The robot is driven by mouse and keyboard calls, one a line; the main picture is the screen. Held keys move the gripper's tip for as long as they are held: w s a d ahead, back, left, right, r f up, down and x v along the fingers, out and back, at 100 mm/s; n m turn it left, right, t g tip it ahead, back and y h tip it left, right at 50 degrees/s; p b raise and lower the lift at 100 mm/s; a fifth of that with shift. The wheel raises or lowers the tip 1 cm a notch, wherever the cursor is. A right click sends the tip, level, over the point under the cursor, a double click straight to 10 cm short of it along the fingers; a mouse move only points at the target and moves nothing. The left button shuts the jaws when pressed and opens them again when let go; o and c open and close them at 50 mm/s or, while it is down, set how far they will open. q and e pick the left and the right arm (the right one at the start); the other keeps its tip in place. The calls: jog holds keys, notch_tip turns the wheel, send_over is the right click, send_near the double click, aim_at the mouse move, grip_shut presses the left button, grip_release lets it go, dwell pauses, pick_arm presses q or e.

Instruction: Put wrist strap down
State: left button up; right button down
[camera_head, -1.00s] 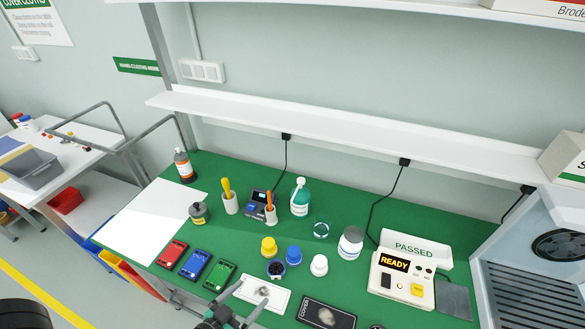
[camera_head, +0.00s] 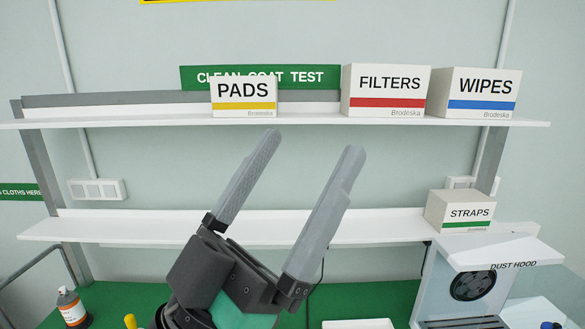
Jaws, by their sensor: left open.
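No wrist strap is visible. A white box labelled STRAPS (camera_head: 462,213), with a green band, sits at the right end of the lower shelf (camera_head: 170,228). My left gripper (camera_head: 312,142) rises in the middle of the view. Its two long grey fingers are spread wide, with nothing seen between them, and point up in front of the shelves. In the picture, the STRAPS box is to the right of the gripper and apart from it. My right gripper is not in view.
Boxes labelled PADS (camera_head: 243,97), FILTERS (camera_head: 386,91) and WIPES (camera_head: 473,92) stand on the upper shelf (camera_head: 130,121). The dust hood (camera_head: 490,262) is at lower right. The lower shelf's left part is clear.

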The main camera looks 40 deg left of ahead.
pick_arm(q)
jog(key=shift+s+d+r+h, duration=0.2)
jog(key=shift+s+r+h, duration=0.15)
jog(key=shift+r, duration=0.15)
jog(key=c, duration=0.3)
